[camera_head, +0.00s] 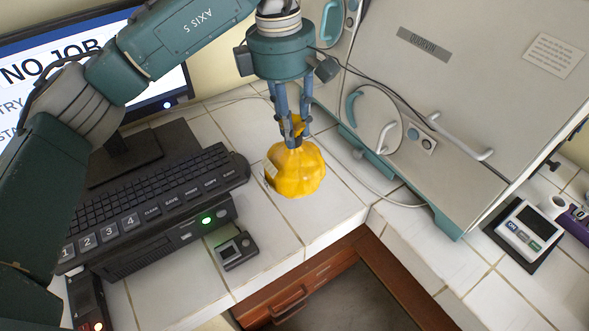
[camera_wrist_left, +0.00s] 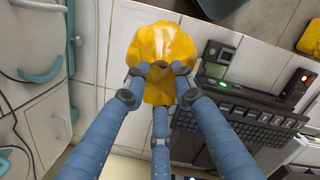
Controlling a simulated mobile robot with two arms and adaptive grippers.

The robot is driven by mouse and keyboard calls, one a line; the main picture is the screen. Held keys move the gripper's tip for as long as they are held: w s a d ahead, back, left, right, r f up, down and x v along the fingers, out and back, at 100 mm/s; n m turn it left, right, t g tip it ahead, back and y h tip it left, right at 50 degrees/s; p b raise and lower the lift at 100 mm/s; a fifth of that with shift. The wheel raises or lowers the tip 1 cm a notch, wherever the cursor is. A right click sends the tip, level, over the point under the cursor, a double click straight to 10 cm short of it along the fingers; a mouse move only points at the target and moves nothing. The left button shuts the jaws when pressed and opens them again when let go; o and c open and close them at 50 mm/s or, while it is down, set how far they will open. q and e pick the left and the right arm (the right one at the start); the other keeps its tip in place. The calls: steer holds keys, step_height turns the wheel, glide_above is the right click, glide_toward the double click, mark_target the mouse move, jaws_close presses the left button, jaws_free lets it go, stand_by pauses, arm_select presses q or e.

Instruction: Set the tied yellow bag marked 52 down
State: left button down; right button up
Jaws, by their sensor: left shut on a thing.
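The tied yellow bag (camera_head: 297,172) hangs from or stands under my left gripper (camera_head: 293,137) in the head view, over the white tiled counter between the keyboard and the incubator. My left gripper is shut on the bag's gathered neck. A pale label shows on the bag's left side, but its number is too small to read. In the left wrist view the bag (camera_wrist_left: 162,50) sits between the blue fingers (camera_wrist_left: 163,70). I cannot tell whether its base touches the tiles. My right gripper is not in view.
A black keyboard (camera_head: 150,195) and a small grey device (camera_head: 235,250) lie to the left of the bag. The large incubator (camera_head: 440,90) stands to the right, with a cable on the tiles beside it. The counter's front edge is close, above a wooden drawer (camera_head: 300,290).

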mark_target(292, 157)
arm_select(q)
step_height(292, 157, down, 9)
steer(key=shift+r+p, duration=0.2)
steer(key=shift+p, duration=0.85)
step_height(292, 157, down, 4)
steer(key=shift+r+p, duration=0.1)
steer(key=shift+p, duration=0.6)
steer(key=shift+f, duration=0.3)
steer(key=c, duration=1.4)
jaws_free()
steer(key=shift+c, duration=0.2)
